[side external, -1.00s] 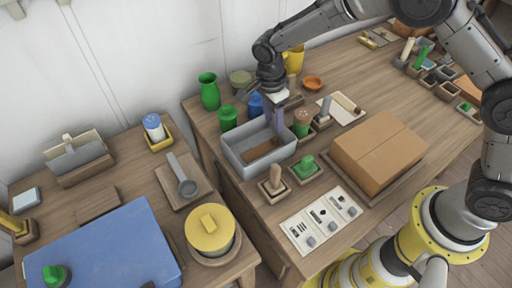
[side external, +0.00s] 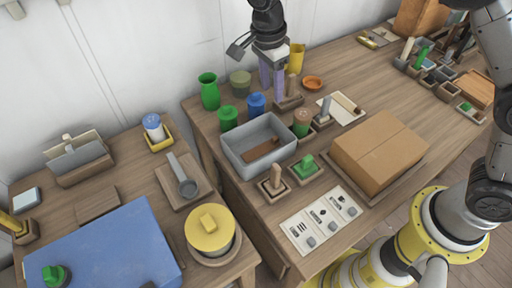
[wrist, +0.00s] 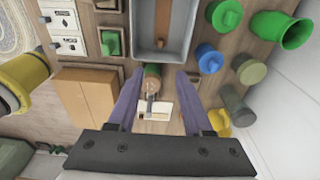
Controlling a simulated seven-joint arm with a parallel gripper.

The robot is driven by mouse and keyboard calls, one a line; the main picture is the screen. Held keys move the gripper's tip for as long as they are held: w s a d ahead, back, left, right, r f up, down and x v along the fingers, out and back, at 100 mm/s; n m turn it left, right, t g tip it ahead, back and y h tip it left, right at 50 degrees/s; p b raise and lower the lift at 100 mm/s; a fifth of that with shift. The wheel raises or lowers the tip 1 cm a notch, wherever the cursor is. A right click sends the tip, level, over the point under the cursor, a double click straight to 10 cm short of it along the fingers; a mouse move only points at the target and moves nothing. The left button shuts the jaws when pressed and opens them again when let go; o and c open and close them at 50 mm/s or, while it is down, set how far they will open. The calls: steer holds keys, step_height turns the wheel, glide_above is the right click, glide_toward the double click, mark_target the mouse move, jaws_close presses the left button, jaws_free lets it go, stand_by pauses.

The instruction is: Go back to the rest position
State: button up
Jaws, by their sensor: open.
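My gripper (side external: 272,90) is raised above the back of the right-hand table in the side view, pointing down. Its two purple fingers are spread apart with nothing between them. They also show in the wrist view (wrist: 160,76), apart and empty. The grey bin (side external: 238,161) stands on the table in front of my gripper and lower, clear of the fingers. A brown piece (side external: 262,150) lies inside the bin.
A green vase (side external: 209,92), a blue pot (side external: 256,105) and a yellow jug (side external: 296,58) stand near the wall. A cardboard box (side external: 380,150) sits right of the bin. The left table holds a yellow-lidded bucket (side external: 210,232) and a large blue lid (side external: 110,255).

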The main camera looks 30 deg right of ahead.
step_height(320, 180, up, 2)
steer(key=shift+a+r, duration=0.1)
steer(key=s+d+r+t+y, duration=0.1)
steer(key=s+d+r+t, duration=0.1)
steer(key=s+d+r, duration=0.5)
steer(key=s+d+r+t, duration=0.2)
steer(key=s+d+r, duration=0.25)
steer(key=r, duration=0.45)
steer(key=s+d+n+t, duration=0.1)
steer(key=s+d+n, duration=0.4)
steer(key=s, duration=0.5)
steer(key=s+f+n, duration=0.7)
steer(key=f+n, duration=0.1)
steer(key=n, duration=0.5)
steer(key=shift+a+f+t, duration=0.15)
steer(key=shift+f+t, duration=0.1)
steer(key=shift+t, duration=0.05)
